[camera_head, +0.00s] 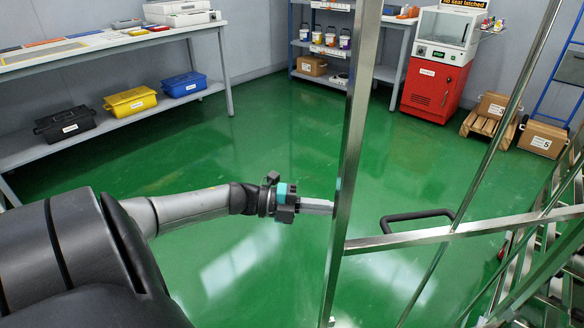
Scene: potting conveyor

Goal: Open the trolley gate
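A tall steel frame, which looks like the trolley gate, stands close in front of me, with a vertical post (351,130) and a horizontal bar (480,228). A black U-shaped handle (418,214) shows at the bar, right of the post. My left gripper (322,206) reaches in from the left at about the handle's height. Its fingertips end at the left edge of the post; I cannot tell whether they touch it or whether the fingers are apart. It is not at the handle. My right gripper is not in view.
Steel slatted framework (545,262) fills the lower right. A shelf bench (120,45) with black, yellow and blue crates runs along the left. A red cabinet (433,88) and cardboard boxes (543,138) stand at the back right. The green floor (240,145) between is clear.

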